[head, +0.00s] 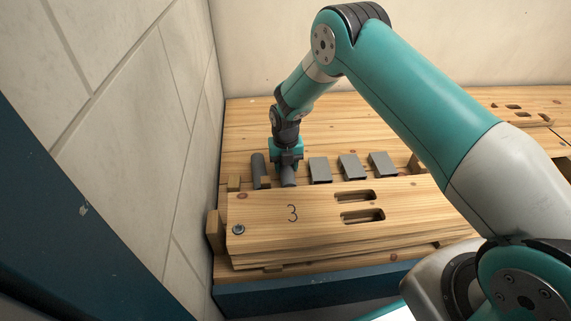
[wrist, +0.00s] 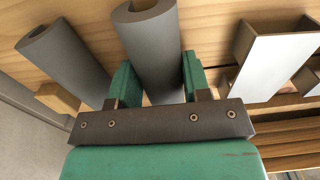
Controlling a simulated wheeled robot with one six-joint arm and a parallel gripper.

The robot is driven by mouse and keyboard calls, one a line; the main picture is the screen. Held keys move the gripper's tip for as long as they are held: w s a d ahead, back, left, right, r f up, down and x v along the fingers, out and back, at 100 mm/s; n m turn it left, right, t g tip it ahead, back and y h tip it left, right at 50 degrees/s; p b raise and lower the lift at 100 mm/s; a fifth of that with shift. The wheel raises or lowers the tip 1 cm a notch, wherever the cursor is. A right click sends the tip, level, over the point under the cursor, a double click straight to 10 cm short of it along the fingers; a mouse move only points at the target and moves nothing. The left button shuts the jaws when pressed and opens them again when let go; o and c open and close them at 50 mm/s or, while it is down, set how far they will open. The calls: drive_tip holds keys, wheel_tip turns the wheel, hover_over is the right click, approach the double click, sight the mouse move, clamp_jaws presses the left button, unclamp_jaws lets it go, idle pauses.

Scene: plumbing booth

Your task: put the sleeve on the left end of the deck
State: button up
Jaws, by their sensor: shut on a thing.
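A grey tubular sleeve (head: 288,181) is at the left of the bench, behind the board marked 3. In the wrist view the sleeve (wrist: 150,45) lies between the two green fingers of my gripper (wrist: 160,80), which is shut on it. In the head view my gripper (head: 287,163) points down over the sleeve and hides its far part. A second grey tube (head: 258,170) is just to its left, apart from the gripper. I cannot tell which wooden surface is the deck; the wooden bench top (head: 245,125) spreads behind the row.
Several grey rectangular channels (head: 320,169) stand to the right of the sleeve. In front is a stack of boards, the top board (head: 270,212) marked 3 and slotted. A tiled wall (head: 150,120) is close on the left. The bench is clear behind the row.

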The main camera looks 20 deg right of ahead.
drive_tip(key=shift+f, duration=0.25)
drive_tip(key=o, duration=0.8)
drive_tip(key=shift+c, duration=0.2)
drive_tip(key=shift+r, duration=0.1)
drive_tip(key=s+a+r+m+p, duration=0.1)
drive_tip(key=r+m+p, duration=0.15)
drive_tip(key=r, duration=0.65)
drive_tip(key=s+r+m+p, duration=0.1)
drive_tip(key=r+p, duration=0.3)
drive_tip(key=r, duration=0.5)
drive_tip(key=s+a+r+m+p, duration=0.1)
drive_tip(key=s+r+p, duration=0.15)
drive_tip(key=r, duration=0.65)
drive_tip(key=s+a+r+m+y+p, duration=0.3)
drive_tip(key=s+r+m+p, duration=0.1)
drive_tip(key=s+r+m, duration=1.2)
drive_tip(key=s+r+m+y+p, duration=0.1)
drive_tip(key=s+r+m, duration=0.2)
drive_tip(key=s, duration=0.5)
drive_tip(key=s+r+m+p, duration=0.1)
drive_tip(key=s+r+m, duration=0.25)
drive_tip(key=s, duration=0.35)
wheel_tip(320, 180, up, 38)
drive_tip(key=p, duration=3.7)
drive_tip(key=shift+w+f, duration=0.15)
drive_tip(key=shift+f, duration=0.1)
